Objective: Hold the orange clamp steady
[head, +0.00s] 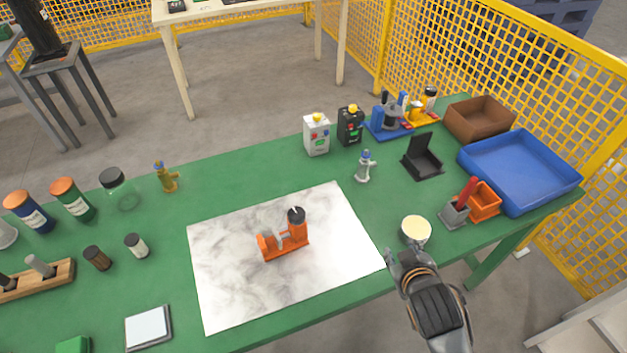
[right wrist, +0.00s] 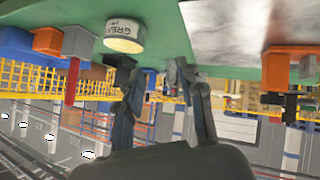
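The orange clamp (head: 284,247) stands on a white marbled sheet (head: 225,291) near the middle of the green table. It has a black-topped upright and a grey part in it. In the right wrist view, which is upside down, the clamp (right wrist: 276,68) shows at the right edge, partly cut off. My right gripper (head: 408,256) is at the table's front edge, to the right of the sheet and apart from the clamp. Its fingers (right wrist: 156,76) are spread with nothing between them. My left gripper is not in view.
A cream-lidded grease tin (head: 415,230) stands just beyond my right gripper. A grey holder (head: 454,214), orange bin (head: 485,203) and blue tray (head: 522,202) are to the right. Bottles and jars stand at the left. The sheet around the clamp is clear.

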